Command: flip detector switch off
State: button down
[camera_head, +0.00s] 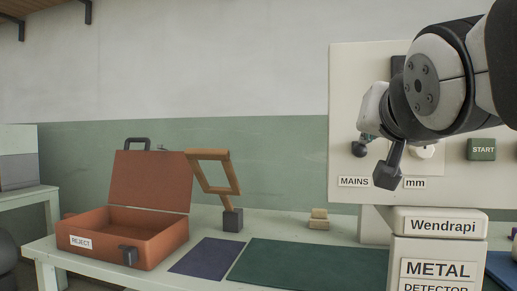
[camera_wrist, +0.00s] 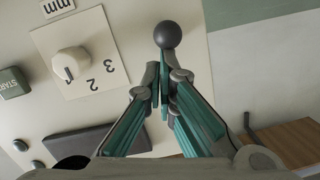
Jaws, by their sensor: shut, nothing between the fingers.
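The detector's cream panel (camera_head: 345,90) stands at the right in the head view, above the Wendrapi metal detector housing (camera_head: 440,250). A switch with a dark ball knob (camera_head: 358,149) sits on the panel above the MAINS label (camera_head: 354,182). In the wrist view the ball knob (camera_wrist: 168,33) is just beyond my fingertips. My gripper (camera_wrist: 165,75) is shut and empty, its teal-padded fingers together and pointing at the knob. I cannot tell whether they touch the knob or its stem. In the head view my arm partly hides my gripper and the panel.
A dial (camera_wrist: 72,62) and a green START button (camera_head: 481,149) are beside the switch on the panel. An open orange REJECT case (camera_head: 160,243), a wooden frame on a dark block (camera_head: 232,219) and dark mats (camera_head: 310,265) lie on the table to the left.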

jog(key=shift+s+a+f+b, duration=0.15)
jog(key=shift+f+b, duration=0.4)
jog(key=shift+b, duration=0.45)
jog(key=shift+s+d+f+b, duration=0.15)
jog(key=shift+f+b, duration=0.4)
jog(key=shift+b, duration=0.45)
jog(key=shift+a+f, duration=0.1)
jog(key=shift+f, duration=0.1)
jog(key=shift+s, duration=0.1)
